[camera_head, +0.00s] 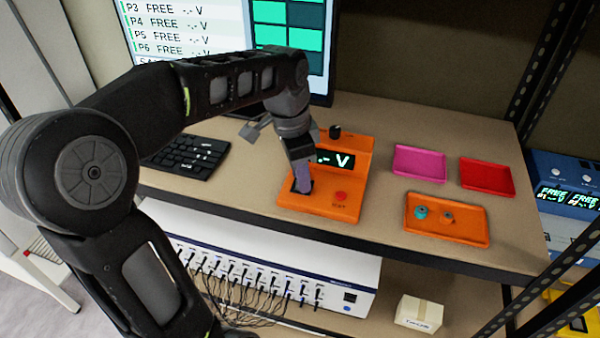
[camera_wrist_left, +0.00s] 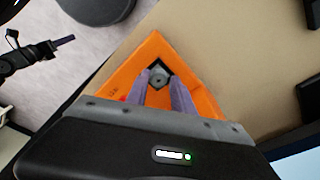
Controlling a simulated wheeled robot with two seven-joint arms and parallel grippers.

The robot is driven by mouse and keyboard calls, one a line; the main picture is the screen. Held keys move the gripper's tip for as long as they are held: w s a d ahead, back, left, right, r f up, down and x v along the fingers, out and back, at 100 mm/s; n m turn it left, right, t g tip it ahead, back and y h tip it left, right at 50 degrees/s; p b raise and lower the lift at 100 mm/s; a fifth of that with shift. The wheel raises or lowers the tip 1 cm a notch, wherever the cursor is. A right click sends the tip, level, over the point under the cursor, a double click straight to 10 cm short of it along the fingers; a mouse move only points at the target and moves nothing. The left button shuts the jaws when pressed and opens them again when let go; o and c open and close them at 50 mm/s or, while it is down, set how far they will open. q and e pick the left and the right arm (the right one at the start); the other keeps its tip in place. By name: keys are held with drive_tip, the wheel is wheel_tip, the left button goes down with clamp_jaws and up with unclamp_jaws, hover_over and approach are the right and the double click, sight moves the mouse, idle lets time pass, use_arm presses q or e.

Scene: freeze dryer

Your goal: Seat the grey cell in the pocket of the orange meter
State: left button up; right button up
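The orange meter (camera_head: 328,182) stands on the bench, its display reading "-.- V" and a red button at its front. Its dark square pocket shows in the left wrist view. The grey cell (camera_wrist_left: 158,77) is at the pocket, between the purple fingers of my left gripper (camera_wrist_left: 158,84). The fingers appear closed on its sides. Whether it rests on the pocket floor I cannot tell. In the head view my left gripper (camera_head: 303,187) points down over the pocket and hides the cell. My right gripper (camera_wrist_left: 38,38) shows in the left wrist view, away from the meter, its fingers apart and empty.
A keyboard (camera_head: 187,156) and a monitor stand to the left. Bare bench lies between meter and trays.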

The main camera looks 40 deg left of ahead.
sight(296, 187)
use_arm(q)
drive_tip(key=shift+s+d+f, duration=0.25)
drive_tip(key=shift+s+f, duration=0.05)
drive_tip(key=shift+f, duration=0.1)
drive_tip(key=shift+w+r, duration=0.1)
drive_tip(key=shift+r, duration=0.2)
drive_tip(key=r, duration=0.5)
drive_tip(key=a+r, duration=0.1)
drive_tip(key=r, duration=0.2)
drive_tip(key=shift+s, duration=0.25)
